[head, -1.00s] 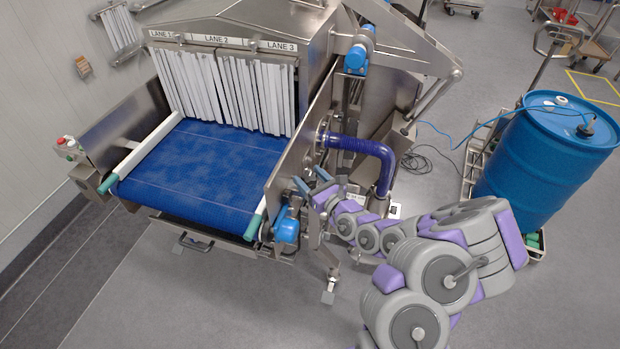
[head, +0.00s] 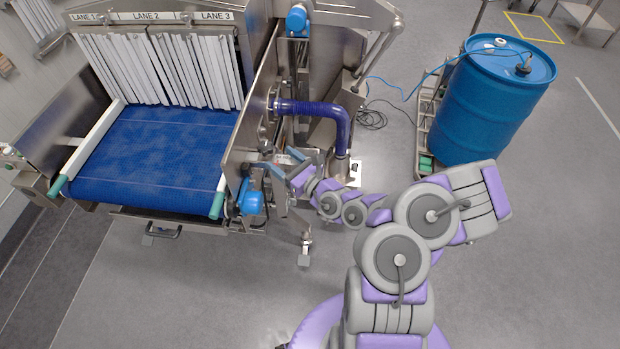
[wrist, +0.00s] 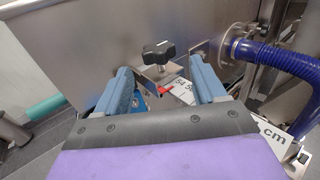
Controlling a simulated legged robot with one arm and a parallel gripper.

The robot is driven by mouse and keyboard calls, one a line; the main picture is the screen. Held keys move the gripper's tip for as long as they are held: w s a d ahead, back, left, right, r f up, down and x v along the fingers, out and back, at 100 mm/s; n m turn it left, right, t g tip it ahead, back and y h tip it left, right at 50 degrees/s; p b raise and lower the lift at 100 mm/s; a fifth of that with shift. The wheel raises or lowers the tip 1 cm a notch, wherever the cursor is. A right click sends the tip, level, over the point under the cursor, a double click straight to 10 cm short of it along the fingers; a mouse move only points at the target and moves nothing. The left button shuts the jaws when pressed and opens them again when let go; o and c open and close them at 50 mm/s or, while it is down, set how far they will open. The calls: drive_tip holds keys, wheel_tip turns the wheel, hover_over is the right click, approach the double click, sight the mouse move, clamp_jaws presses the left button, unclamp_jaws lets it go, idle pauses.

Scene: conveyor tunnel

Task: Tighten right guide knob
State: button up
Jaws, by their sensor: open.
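The right guide knob (wrist: 158,53) is a black lobed knob on the steel side panel, seen in the wrist view just beyond and between my fingertips. The fingers do not touch the knob. In the head view my gripper (head: 280,172) is beside the right side of the conveyor, and the knob cannot be made out there. The right white guide rail (head: 230,160) runs along the belt's right edge with a teal end.
The blue belt (head: 150,155) leads into a tunnel with white strip curtains (head: 160,70). A dark blue hose (head: 320,108) bends close behind my gripper. A blue motor (head: 250,202) is at the front corner.

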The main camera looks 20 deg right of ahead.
drive_tip(key=p+v, duration=0.5)
drive_tip(key=v, duration=0.5)
drive_tip(key=shift+p, duration=0.35)
drive_tip(key=shift+s, duration=0.1)
